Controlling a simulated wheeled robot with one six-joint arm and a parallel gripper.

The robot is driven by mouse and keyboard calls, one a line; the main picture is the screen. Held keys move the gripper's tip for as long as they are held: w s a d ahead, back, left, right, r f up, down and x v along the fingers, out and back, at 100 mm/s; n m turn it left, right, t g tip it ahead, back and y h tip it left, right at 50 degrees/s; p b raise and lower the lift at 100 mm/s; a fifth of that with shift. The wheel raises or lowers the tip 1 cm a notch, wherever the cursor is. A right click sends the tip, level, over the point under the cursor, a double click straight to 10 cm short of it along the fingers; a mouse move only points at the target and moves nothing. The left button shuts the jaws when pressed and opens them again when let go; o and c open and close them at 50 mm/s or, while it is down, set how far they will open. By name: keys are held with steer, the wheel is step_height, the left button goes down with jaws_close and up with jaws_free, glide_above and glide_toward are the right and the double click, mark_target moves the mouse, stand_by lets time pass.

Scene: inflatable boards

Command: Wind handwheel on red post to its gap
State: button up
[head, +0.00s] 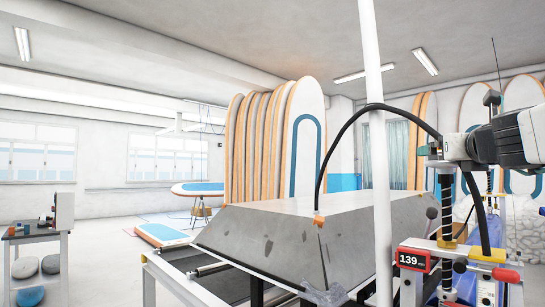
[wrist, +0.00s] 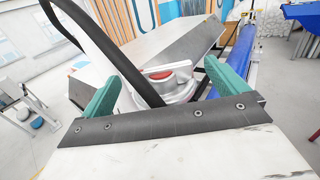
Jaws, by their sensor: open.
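My gripper (wrist: 162,76) is open, its two teal fingers wide apart at the left and right of the wrist view. Beyond and between them is a pale grey round fitting with a red top (wrist: 172,76); I cannot tell whether this is the handwheel. It appears apart from both fingers, and the gripper's dark front plate hides what lies below. I cannot make out a clear handwheel, red post or gap there.
A black hose (head: 336,150) arches over the grey sloped bench (head: 300,238). A white pole (head: 379,180) stands in front of it. Upright boards (head: 305,135) line the back. A blue roll (wrist: 238,62) lies right of the fitting. Open floor shows at left.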

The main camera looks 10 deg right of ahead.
steer(key=v, duration=0.4)
steer(key=shift+s, duration=0.25)
